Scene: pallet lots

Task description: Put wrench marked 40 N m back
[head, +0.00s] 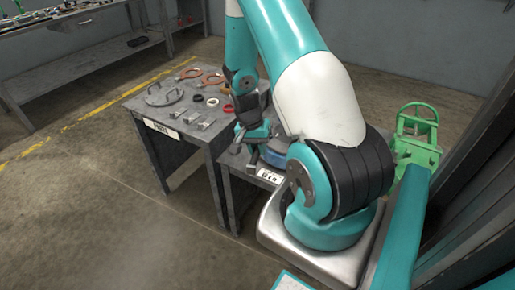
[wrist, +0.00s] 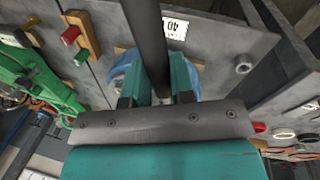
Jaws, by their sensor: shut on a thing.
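My gripper (wrist: 157,96) is shut on a long black bar, which I take to be the wrench (wrist: 147,35). The bar runs between the teal fingers toward the top of the wrist view. A white label reading 40 (wrist: 176,27), upside down, is on the grey surface beside the bar. A blue thing (wrist: 122,78) shows behind the fingers; what it is cannot be told. In the head view my gripper (head: 252,132) is over the smaller grey table (head: 233,188), with much of the tabletop hidden behind my arm.
A grey table (head: 176,146) on the left holds rings, clamps and metal pieces. A green fixture (head: 415,140) stands at the right. Wooden blocks with a red handle (wrist: 70,35) and a green one show in the wrist view. Floor at the front left is clear.

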